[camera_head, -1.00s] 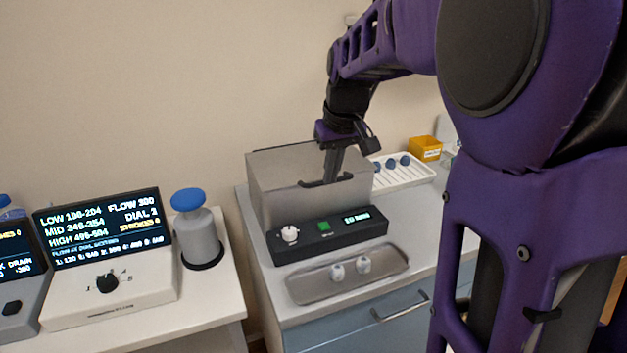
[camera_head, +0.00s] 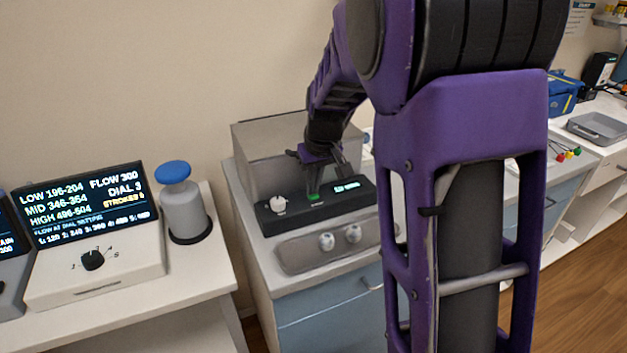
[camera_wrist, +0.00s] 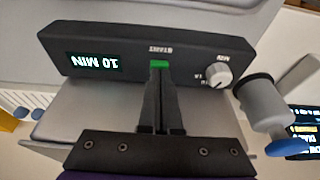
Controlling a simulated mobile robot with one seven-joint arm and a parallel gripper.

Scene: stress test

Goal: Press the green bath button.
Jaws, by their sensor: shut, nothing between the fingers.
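The grey metal bath (camera_head: 262,155) has a black front panel (camera_head: 345,206) with a green button (camera_head: 315,198). The button also shows in the wrist view (camera_wrist: 160,64), beside the label START. My gripper (camera_head: 313,189) is shut and empty, pointing down at the button. In the wrist view its fingertips (camera_wrist: 159,72) line up with the button and cover part of it. I cannot tell whether they touch it. The panel's display (camera_wrist: 95,61) reads 10 MIN, and a white knob (camera_wrist: 217,76) sits on the other side of the button.
A metal tray (camera_head: 290,258) with two small white pieces lies in front of the panel. A grey canister with a blue top (camera_head: 185,210) and a console with a screen and dial (camera_head: 90,285) stand on the left table. My arm blocks much of the right side.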

